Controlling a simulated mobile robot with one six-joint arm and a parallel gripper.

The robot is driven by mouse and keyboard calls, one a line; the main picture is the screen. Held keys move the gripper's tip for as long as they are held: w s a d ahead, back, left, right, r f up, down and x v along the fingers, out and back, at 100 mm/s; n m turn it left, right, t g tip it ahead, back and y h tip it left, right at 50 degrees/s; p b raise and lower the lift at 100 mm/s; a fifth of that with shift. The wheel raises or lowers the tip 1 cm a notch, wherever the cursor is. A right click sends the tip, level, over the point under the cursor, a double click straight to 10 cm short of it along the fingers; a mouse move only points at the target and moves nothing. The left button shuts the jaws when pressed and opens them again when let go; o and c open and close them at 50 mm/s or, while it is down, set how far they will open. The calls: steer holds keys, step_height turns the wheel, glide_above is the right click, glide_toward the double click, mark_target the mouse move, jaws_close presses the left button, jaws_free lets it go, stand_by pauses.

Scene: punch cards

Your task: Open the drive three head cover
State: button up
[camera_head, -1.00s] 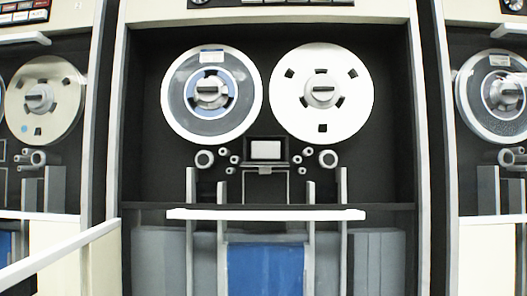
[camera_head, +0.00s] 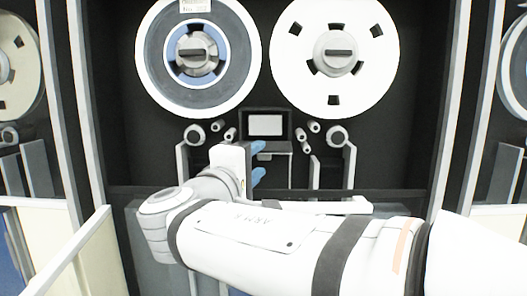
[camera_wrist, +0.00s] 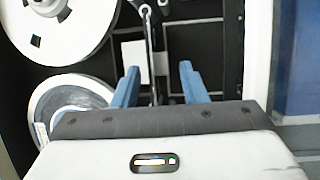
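The head cover (camera_head: 266,125), a small box with a pale panel in a dark frame, sits between and below the two tape reels of the middle drive. Its lower part is partly hidden by my gripper (camera_head: 259,163). In the wrist view my gripper (camera_wrist: 160,85) is open. A thin metal bar (camera_wrist: 154,75) and part of the pale panel (camera_wrist: 133,60) show between the fingers. I cannot tell whether either finger touches them.
Other drives stand on both sides.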

mark_target(263, 154)
steer(key=shift+x, duration=2.25)
steer(key=shift+f, duration=0.15)
jaws_close()
steer(key=shift+s+r+g+p, duration=0.1)
steer(key=shift+r+g+p, duration=0.4)
steer(key=shift+p, duration=0.75)
steer(key=shift+n+g+y+p, duration=0.5)
steer(key=shift+g+p, duration=0.1)
steer(key=shift+p, duration=0.15)
steer(key=shift+f, duration=0.15)
